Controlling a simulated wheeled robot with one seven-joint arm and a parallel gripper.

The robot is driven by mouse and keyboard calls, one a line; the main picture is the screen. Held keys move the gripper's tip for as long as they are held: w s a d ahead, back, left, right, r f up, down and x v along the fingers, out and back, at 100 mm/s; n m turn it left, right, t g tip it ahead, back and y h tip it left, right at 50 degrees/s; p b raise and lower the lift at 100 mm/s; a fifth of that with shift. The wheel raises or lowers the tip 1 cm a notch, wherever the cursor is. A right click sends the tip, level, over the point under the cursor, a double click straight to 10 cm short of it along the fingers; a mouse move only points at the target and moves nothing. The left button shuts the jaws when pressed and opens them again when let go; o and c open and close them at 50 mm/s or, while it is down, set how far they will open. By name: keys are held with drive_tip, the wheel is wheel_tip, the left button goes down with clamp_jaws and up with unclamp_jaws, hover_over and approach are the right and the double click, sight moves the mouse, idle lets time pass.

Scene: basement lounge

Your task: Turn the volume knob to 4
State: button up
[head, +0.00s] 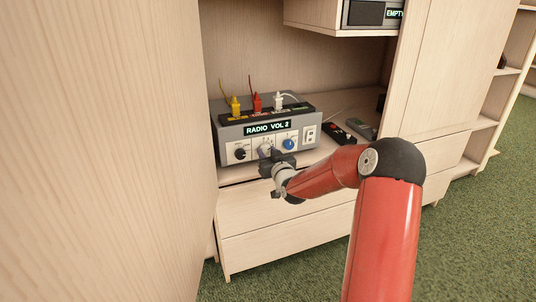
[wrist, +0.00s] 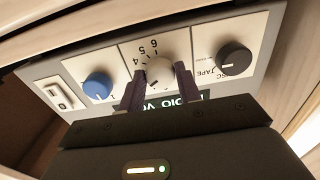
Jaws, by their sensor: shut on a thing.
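The grey radio unit (head: 228,133) stands on a shelf, and its lit display (head: 267,127) reads "RADIO VOL 2". The volume knob (wrist: 159,69) is the pale middle knob, with a dial marked 4, 5 and 6 visible around it in the wrist view. My gripper (wrist: 160,88) is shut on this knob, one dark finger on each side. In the head view my gripper (head: 270,161) is at the unit's front and partly covers the knob.
A black knob (head: 240,153) sits left of the volume knob and a blue knob (head: 289,144) right of it, both close to my fingers. A white switch (head: 311,133) is at the right end. Yellow, red and white plugs stand on top. Remotes (head: 343,133) lie to the right.

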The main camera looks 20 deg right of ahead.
drive_tip(key=shift+f+m+b, duration=0.1)
drive_tip(key=shift+m+b, duration=0.8)
drive_tip(key=shift+m, duration=0.3)
drive_tip(key=m+b, duration=0.1)
drive_tip(key=m, duration=0.1)
drive_tip(key=shift+m, duration=0.4)
drive_tip(key=m+b, duration=0.1)
drive_tip(key=m, duration=0.5)
drive_tip(key=shift+a, duration=0.1)
drive_tip(key=shift+m, duration=0.4)
drive_tip(key=o, duration=1)
drive_tip(key=shift+c, duration=0.2)
drive_tip(key=s, duration=0.8)
